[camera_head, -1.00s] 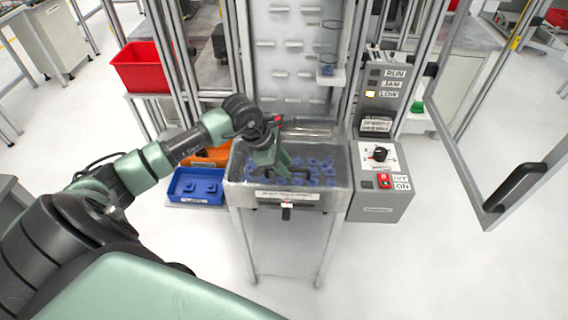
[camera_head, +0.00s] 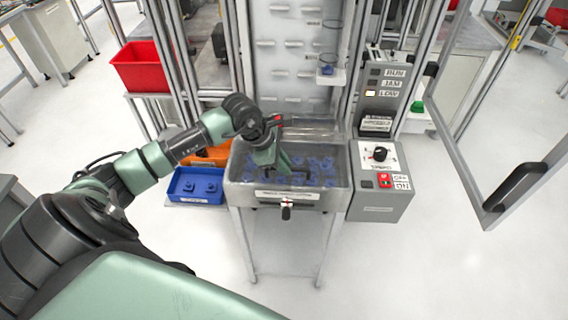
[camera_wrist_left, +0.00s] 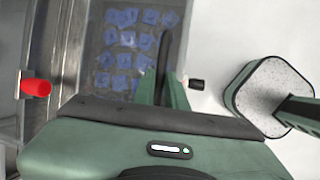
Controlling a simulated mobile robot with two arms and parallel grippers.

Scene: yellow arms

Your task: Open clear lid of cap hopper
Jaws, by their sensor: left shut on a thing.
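The cap hopper (camera_head: 232,178) is a grey metal tray on legs in the middle of the head view, with several blue caps (camera_head: 318,165) inside. Its clear lid (camera_head: 335,178) lies over the caps and is hard to make out. My left gripper (camera_head: 287,168) reaches down over the hopper's middle, shut on what looks like the lid's dark handle; the contact is mostly hidden. In the left wrist view the gripper's fingers (camera_wrist_left: 165,78) extend over the caps (camera_wrist_left: 130,45). My right gripper is out of view.
A grey control box (camera_head: 380,180) stands right of the hopper. A blue bin (camera_head: 196,184) and an orange bin (camera_head: 212,155) sit at its left. A black front knob (camera_head: 286,212) sticks out. A framed door with a black handle (camera_head: 515,190) stands at the right.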

